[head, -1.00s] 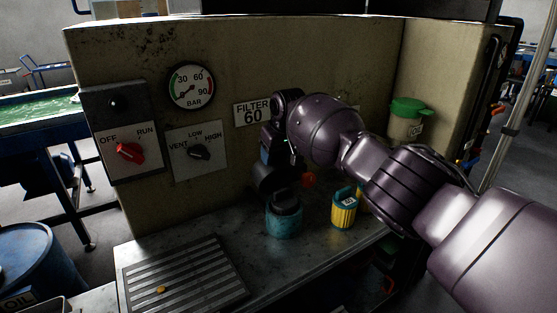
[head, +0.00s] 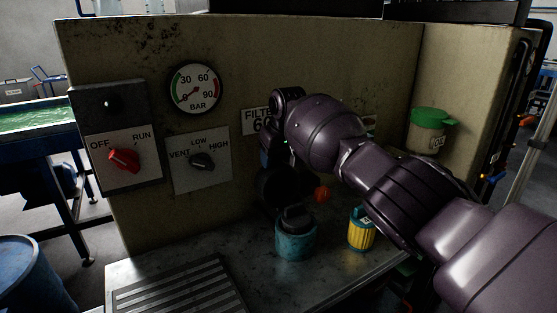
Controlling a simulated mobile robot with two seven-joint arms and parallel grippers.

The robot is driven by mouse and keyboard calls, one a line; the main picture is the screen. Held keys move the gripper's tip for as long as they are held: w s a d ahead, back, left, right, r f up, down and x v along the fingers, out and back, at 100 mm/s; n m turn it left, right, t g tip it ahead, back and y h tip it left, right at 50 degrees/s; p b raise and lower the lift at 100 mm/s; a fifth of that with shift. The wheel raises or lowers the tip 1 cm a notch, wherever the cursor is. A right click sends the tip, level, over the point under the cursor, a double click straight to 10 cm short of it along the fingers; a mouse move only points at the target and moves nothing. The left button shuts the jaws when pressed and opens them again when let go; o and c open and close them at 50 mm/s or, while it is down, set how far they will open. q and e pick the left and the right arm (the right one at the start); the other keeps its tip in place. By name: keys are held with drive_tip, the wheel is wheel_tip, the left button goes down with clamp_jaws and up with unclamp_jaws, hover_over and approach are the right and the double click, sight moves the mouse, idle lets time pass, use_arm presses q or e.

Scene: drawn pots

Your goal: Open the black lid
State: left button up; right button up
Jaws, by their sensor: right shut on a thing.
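A teal pot (head: 295,243) stands on the grey metal bench top, with the black lid (head: 296,221) on its top. My right arm reaches in from the right, and my right gripper (head: 292,207) points down over the lid. The gripper is shut on the black lid; its dark fingers blend with the lid, so the exact grip is hard to see. The lid sits at the pot's mouth, and I cannot see a gap between them. My left gripper is not in view.
A yellow ribbed container (head: 361,231) stands just right of the pot. A red knob (head: 321,194) shows behind the pot. A slotted metal grate (head: 178,290) lies front left. A green-lidded jar (head: 428,133) is at the back right. The panel wall (head: 350,80) rises behind.

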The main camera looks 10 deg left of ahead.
drive_tip(key=shift+w+a, duration=0.15)
idle(0.3)
drive_tip(key=o, duration=0.9)
drive_tip(key=shift+o, duration=1.1)
drive_tip(key=p+v, duration=0.3)
drive_tip(key=v, duration=0.7)
drive_tip(key=shift+r+p, duration=0.35)
